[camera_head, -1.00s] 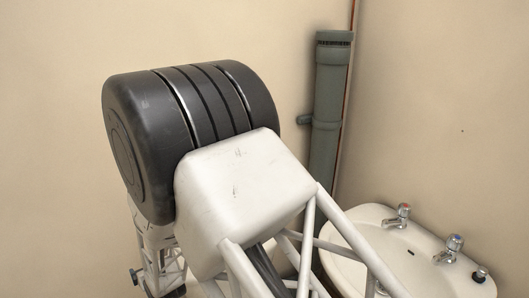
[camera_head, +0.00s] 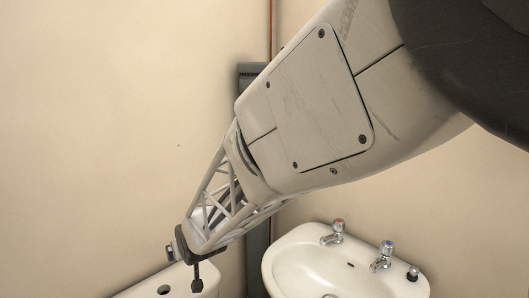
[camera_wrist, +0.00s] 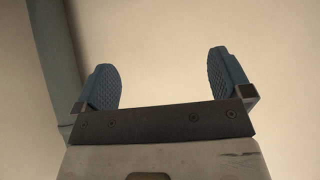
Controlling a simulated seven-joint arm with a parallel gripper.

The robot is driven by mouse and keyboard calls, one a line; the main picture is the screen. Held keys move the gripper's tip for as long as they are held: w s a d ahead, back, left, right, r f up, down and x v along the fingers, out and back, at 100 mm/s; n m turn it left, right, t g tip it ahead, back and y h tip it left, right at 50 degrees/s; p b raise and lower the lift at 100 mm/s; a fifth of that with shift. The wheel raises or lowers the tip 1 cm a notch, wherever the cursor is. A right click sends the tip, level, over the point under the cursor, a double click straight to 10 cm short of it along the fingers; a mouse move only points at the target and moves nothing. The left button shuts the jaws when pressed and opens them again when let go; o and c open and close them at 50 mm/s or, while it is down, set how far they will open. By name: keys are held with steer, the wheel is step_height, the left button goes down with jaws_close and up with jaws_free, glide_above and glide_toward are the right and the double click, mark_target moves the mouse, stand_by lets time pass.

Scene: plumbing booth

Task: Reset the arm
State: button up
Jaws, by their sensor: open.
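My gripper (camera_wrist: 165,82) is open and empty in the wrist view. Its two blue textured fingers stand wide apart, with a bare cream wall behind them. In the head view my arm reaches from the upper right down to the lower left, and its narrow lattice part ends in a dark piece above a white ceramic top.
The grey-green pipe (camera_head: 257,240) stands in the corner, partly hidden behind my arm; a grey-green pipe also runs along the left of the wrist view (camera_wrist: 52,50). The white basin (camera_head: 300,262) with two taps is at the lower right. A white ceramic top (camera_head: 207,280) is at the lower left.

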steer(key=s+d+r+m+g+h, duration=0.1)
steer(key=s+d+r, duration=0.2)
steer(key=d, duration=0.5)
steer(key=s+d+r+m+h, duration=0.1)
steer(key=s+d+r, duration=0.2)
steer(key=d, duration=0.5)
steer(key=s+d+r+m+g+h, duration=0.1)
steer(key=s+d+r, duration=0.15)
steer(key=d, duration=0.65)
steer(key=s+d+r+m+g+h, duration=0.1)
steer(key=s+d, duration=0.6)
steer(key=s, duration=0.3)
steer(key=s+d+r+m+g+h, duration=0.1)
steer(key=s+d+m+g, duration=0.1)
steer(key=s+d, duration=0.6)
steer(key=shift+s+r, duration=0.25)
steer(key=shift+s, duration=0.65)
